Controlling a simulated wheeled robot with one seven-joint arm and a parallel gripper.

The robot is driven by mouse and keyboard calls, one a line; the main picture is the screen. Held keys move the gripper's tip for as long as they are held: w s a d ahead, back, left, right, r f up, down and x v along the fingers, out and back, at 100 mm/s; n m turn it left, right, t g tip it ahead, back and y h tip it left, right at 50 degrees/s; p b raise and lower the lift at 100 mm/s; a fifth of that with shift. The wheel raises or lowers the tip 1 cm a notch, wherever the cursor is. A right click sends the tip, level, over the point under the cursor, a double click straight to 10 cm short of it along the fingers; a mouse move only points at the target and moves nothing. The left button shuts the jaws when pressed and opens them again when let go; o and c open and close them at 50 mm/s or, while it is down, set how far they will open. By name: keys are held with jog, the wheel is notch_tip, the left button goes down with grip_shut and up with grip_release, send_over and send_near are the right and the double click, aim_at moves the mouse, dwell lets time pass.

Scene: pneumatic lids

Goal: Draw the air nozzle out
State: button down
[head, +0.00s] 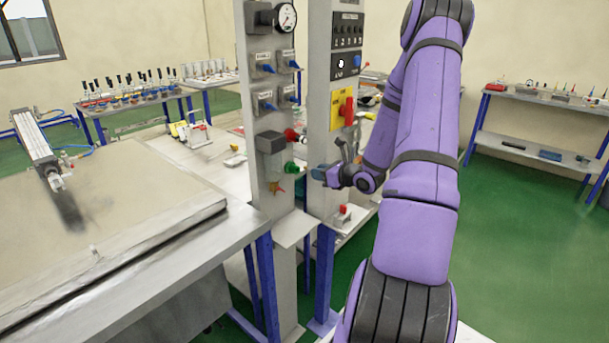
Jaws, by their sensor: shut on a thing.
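The air nozzle appears to be the small dark blue piece (318,172) at the tip of my gripper, just right of the left panel post. My gripper (332,176) is shut on it, reaching left from my purple arm between the two posts. A green fitting (291,168) sits on the left post just left of the nozzle. A small gap seems to show between them, but I cannot tell whether they are joined. The fingers are small and partly hidden by my wrist.
The left post (265,205) carries a gauge (286,17), blue-lever valves and a red fitting (292,135). The right post has a red handle on a yellow plate (342,108). A grey bench (160,255) stands at left; green floor (530,230) is open at right.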

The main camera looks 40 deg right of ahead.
jog(key=shift+s+d+r, duration=0.1)
jog(key=shift+s+r, duration=0.45)
jog(key=shift+r, duration=0.3)
jog(key=shift+s+a+r, duration=0.1)
jog(key=shift+s+r, duration=0.5)
jog(key=shift+r, duration=0.25)
jog(key=shift+s+d+r, duration=0.1)
jog(key=shift+s+r, duration=0.45)
jog(key=shift+r, duration=0.3)
